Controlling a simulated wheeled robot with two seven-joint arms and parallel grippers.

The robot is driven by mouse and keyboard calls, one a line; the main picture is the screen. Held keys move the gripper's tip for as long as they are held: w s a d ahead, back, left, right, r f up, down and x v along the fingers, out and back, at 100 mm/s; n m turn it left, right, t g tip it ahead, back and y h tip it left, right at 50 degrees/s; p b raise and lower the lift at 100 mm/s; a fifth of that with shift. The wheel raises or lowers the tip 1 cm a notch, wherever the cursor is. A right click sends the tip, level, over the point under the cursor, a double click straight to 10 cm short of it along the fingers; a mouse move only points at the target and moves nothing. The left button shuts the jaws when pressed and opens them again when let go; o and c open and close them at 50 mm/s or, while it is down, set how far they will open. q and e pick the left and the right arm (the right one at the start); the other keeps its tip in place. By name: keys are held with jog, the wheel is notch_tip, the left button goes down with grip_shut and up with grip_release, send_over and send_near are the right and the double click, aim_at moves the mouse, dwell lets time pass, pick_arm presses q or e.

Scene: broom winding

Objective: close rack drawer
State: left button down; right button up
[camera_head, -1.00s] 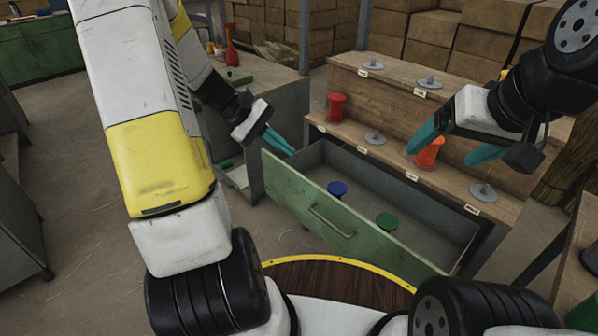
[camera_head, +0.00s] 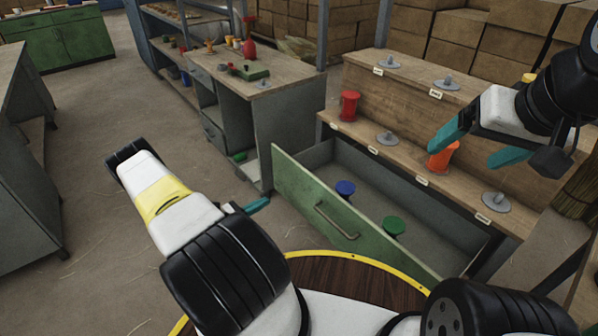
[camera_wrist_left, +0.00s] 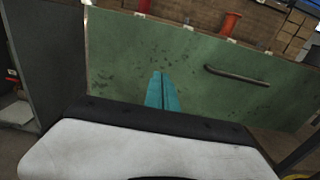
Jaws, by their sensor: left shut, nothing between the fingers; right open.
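The rack drawer (camera_head: 352,222) is pulled out, with a green front and a metal bar handle (camera_head: 336,222). Its green front also fills much of the left wrist view (camera_wrist_left: 130,60), with the handle (camera_wrist_left: 238,75) right of the fingers. A blue spool (camera_head: 345,189) and a green spool (camera_head: 394,227) stand inside the drawer. My left gripper (camera_head: 262,204) is shut and empty, in front of the drawer front's left part; its teal fingers point at the panel in the left wrist view (camera_wrist_left: 160,80). I cannot tell if they touch it. My right gripper (camera_head: 478,146) is open above the rack shelf.
The wooden rack (camera_head: 405,165) holds a red spool (camera_head: 349,104), an orange-red spool (camera_head: 442,155) near my right gripper, and several grey spindles. A grey workbench (camera_head: 285,100) stands left of the drawer. The floor (camera_head: 100,190) at left is clear.

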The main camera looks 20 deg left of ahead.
aim_at(299, 183)
pick_arm(q)
jog(key=x, duration=1.3)
jog(key=shift+w+d, duration=0.25)
jog(key=shift+w, duration=0.05)
